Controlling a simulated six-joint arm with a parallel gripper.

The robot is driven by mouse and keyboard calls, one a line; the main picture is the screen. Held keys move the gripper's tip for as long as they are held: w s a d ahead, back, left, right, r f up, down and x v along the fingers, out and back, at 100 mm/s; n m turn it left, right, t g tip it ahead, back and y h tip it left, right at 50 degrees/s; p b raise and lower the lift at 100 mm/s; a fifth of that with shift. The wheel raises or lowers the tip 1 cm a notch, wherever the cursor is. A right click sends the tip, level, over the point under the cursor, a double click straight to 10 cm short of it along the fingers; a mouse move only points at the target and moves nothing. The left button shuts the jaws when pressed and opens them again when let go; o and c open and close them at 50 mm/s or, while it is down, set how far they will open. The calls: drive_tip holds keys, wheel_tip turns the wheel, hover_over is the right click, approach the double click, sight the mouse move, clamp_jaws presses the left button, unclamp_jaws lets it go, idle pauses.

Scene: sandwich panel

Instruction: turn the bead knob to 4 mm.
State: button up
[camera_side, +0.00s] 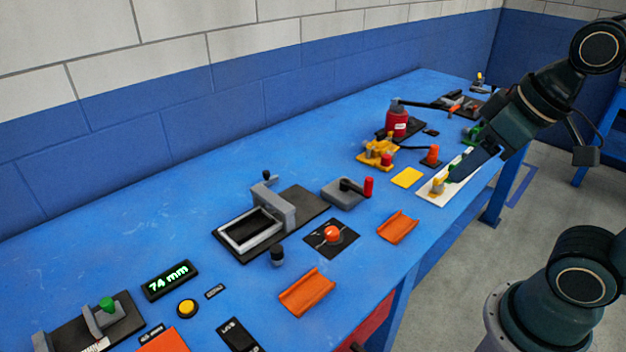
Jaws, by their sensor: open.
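I cannot tell for certain which knob is the bead knob, as no millimetre scale is readable on any knob. An orange-red knob (432,153) stands on a dark base near the red pot (397,122), with a dark hose or lever running towards it. My gripper (452,174) is at the right, low over a white plate (430,198), pointing down and left. A small yellow part (437,186) on that plate is beside the fingertips. I see nothing held; the finger gap is hard to make out at this size.
A yellow fixture (377,153) and yellow sheet (407,177) lie left of my gripper. Nearer are a crank block (343,194), a red-orange button (333,234), orange trays (307,291), a grey frame (250,232) and a display (170,280) reading 74 mm. The table's back left is clear.

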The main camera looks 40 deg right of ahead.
drive_tip(key=w+n+g, duration=0.1)
drive_tip(key=w+n, duration=0.1)
drive_tip(key=w, duration=0.5)
drive_tip(key=n+g, duration=0.4)
drive_tip(key=n, duration=0.3)
hover_over(332, 231)
wheel_tip(332, 231, down, 17)
drive_tip(key=shift+f, duration=0.1)
wheel_tip(332, 231, down, 14)
drive_tip(key=shift+r, duration=0.25)
